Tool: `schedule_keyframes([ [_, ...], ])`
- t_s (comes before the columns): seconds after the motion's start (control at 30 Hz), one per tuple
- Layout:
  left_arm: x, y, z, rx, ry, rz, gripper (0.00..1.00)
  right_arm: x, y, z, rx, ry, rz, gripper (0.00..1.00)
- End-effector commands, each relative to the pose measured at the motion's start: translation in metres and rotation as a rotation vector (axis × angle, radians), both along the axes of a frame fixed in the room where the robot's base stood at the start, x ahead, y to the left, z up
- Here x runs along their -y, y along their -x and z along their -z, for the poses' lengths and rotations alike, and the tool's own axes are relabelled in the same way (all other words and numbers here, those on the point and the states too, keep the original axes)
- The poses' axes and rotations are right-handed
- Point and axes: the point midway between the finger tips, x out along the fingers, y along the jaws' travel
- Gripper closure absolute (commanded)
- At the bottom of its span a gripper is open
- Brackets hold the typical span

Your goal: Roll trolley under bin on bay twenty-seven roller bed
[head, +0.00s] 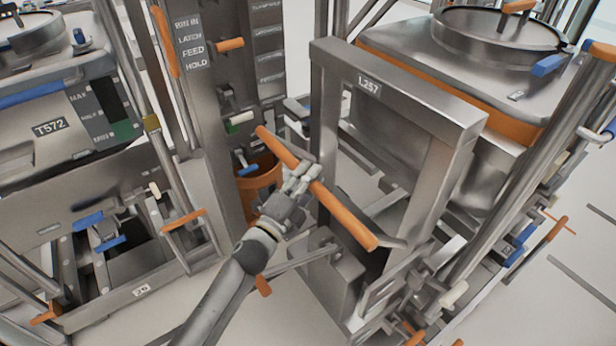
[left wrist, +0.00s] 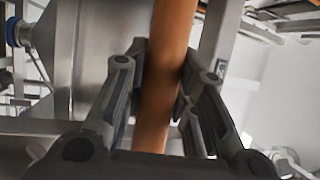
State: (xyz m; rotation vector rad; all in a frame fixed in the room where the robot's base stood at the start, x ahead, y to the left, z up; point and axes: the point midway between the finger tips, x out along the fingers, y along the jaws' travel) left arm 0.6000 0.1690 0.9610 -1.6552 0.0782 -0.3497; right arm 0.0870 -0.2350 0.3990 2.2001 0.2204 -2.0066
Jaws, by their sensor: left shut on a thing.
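My left gripper (head: 302,180) is shut on the orange handle bar (head: 343,216) of the steel trolley frame (head: 418,90) labelled L257. In the left wrist view the orange bar (left wrist: 167,75) runs between the two fingers (left wrist: 156,95). A steel bin (head: 445,55) with a round lid and orange band stands behind the frame at the upper right; what bears it is hidden. Another steel bin (head: 45,125), labelled T572, sits at the left above a steel bed (head: 75,205). My right gripper is not in view.
A steel control column (head: 215,75) with labels and orange levers stands just left of the trolley. An orange cylinder (head: 258,183) is behind my gripper. Posts and blue-handled latches line the right side.

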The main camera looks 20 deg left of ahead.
Motion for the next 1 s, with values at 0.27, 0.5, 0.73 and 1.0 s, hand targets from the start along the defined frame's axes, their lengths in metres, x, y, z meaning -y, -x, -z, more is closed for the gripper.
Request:
schedule_keyframes([
  [0.27,0.0,0.0,0.001,-0.001,0.0,0.0,1.0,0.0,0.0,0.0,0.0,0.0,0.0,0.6],
  [0.5,-0.01,0.012,0.002,-0.004,-0.002,-0.002,1.0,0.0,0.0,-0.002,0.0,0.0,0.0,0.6],
  [0.73,-0.016,0.02,0.003,-0.007,-0.001,-0.002,1.0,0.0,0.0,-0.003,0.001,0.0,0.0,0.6],
  [1.0,-0.015,0.019,0.002,-0.005,-0.001,-0.003,0.62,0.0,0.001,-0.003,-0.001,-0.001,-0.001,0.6],
])
